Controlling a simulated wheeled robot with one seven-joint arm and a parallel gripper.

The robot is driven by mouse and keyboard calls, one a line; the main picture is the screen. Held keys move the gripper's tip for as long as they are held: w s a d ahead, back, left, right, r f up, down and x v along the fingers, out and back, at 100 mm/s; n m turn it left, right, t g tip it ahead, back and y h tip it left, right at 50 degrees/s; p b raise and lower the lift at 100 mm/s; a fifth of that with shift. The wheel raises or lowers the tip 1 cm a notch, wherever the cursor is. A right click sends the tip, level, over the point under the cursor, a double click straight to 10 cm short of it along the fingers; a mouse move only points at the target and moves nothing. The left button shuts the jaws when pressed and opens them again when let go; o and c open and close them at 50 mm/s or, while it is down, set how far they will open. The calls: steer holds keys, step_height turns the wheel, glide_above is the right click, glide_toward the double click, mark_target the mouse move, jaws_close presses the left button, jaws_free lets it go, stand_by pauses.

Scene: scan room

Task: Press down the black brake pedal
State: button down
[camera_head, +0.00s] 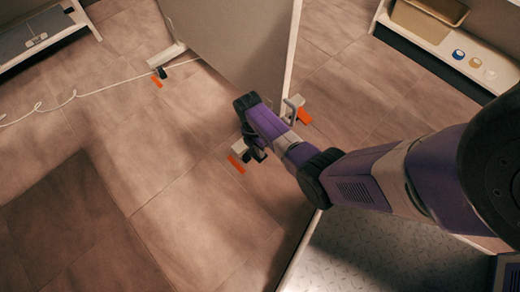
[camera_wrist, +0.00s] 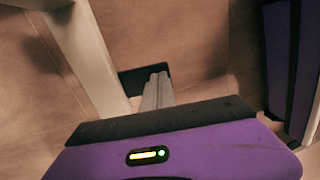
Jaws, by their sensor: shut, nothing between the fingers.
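In the wrist view my gripper (camera_wrist: 158,80) is shut and empty, its grey fingers side by side. The black brake pedal (camera_wrist: 130,81) shows as a dark flat piece just beyond and beside the fingertips. I cannot tell whether they touch it or whether it is pressed. In the head view my arm reaches down to the near foot of an upright panel (camera_head: 235,45). The dark parts there are partly hidden by my arm, so pedal and fingers are hard to tell apart.
A similar black piece (camera_head: 162,73) is at the far foot, near a white cable (camera_head: 75,97). A shelf with a tan bin (camera_head: 425,20) stands at upper right.

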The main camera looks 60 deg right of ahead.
steer(key=shift+s+a+f+t+p, duration=0.25)
steer(key=shift+s+t+p, duration=0.25)
steer(key=shift+t+p, duration=0.5)
steer(key=shift+s+f+t+h+p, duration=0.2)
steer(key=shift+f+t+h+p, duration=0.2)
steer(key=shift+f+t+p, duration=0.15)
steer(key=shift+w+d, duration=0.1)
steer(key=shift+w, duration=0.1)
steer(key=shift+r, duration=0.1)
steer(key=shift+r+p, duration=0.75)
steer(key=shift+p, duration=0.05)
